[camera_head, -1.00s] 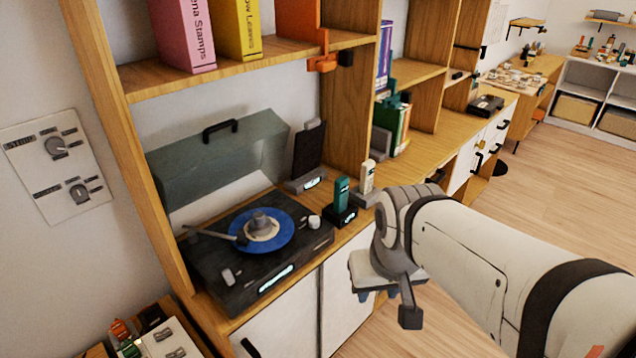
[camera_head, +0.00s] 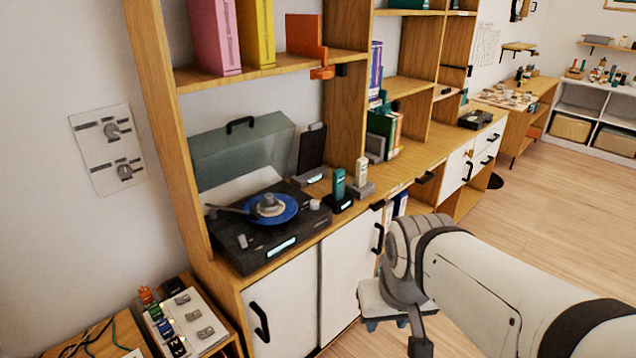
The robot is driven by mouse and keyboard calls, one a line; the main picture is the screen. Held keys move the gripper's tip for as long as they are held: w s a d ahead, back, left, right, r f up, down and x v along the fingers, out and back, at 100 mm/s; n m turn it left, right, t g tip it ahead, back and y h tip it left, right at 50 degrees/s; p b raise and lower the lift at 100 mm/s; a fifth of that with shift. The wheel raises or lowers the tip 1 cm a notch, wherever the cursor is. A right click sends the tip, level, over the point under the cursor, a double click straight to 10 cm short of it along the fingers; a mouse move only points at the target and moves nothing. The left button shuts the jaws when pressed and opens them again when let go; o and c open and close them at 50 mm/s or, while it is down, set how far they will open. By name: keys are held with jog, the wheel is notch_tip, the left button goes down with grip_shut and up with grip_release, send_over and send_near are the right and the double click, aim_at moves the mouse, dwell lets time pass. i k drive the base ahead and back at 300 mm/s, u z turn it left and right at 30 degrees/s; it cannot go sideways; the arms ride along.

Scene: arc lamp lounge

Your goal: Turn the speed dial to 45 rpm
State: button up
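A dark record player (camera_head: 270,240) stands on the wooden shelf unit's counter, with a blue record (camera_head: 286,212) on its platter and its grey-green lid (camera_head: 240,155) raised. A tonearm lies at the left of the record. A small pale knob (camera_head: 314,204) sits at the deck's right corner, another (camera_head: 242,241) at its front left, and a lit display (camera_head: 282,248) on its front. Which knob is the speed dial, and its setting, I cannot tell. My gripper (camera_head: 396,322) hangs low, right of the record player and apart from it.
Handsets (camera_head: 339,184) stand on docks right of the record player. White cupboard doors (camera_head: 285,305) with black handles lie below. A wall panel with two knobs (camera_head: 110,148) is at left. A low table with a switch box (camera_head: 185,320) is at front left. The floor (camera_head: 540,220) is clear at right.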

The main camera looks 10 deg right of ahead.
aim_at(314, 204)
jog(key=u, duration=0.15)
jog(key=i, duration=0.9)
jog(key=z, duration=0.05)
